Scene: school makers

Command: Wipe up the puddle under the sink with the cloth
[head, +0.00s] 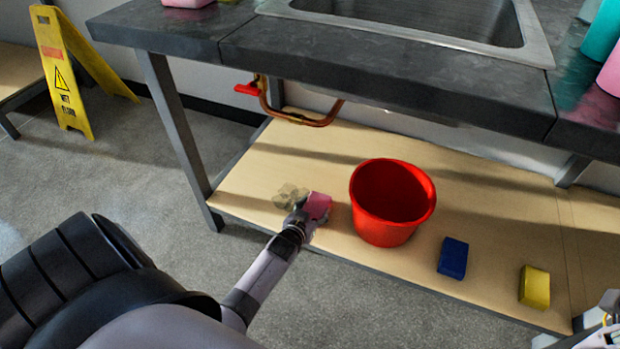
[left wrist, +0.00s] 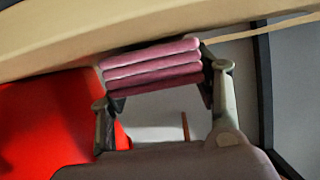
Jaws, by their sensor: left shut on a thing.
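The folded pink cloth (head: 318,205) is held in my left gripper (head: 307,212), at the front left of the wooden shelf under the sink (head: 430,22). In the left wrist view the cloth (left wrist: 152,66) shows as stacked folds between the two fingers (left wrist: 163,88), close to the shelf surface (left wrist: 90,38); I cannot tell if it touches. The puddle (head: 288,196) is a small greyish patch on the shelf, just left of the cloth and partly hidden by the gripper. A part at the lower right edge seems to be my right gripper (head: 608,308), mostly cut off.
A red bucket (head: 390,205) stands right of the cloth. A blue sponge (head: 453,258) and a yellow sponge (head: 534,287) lie farther right. A copper pipe with a red valve handle (head: 247,89) is behind. The table leg (head: 178,135) and countertop edge (head: 400,75) bound the space.

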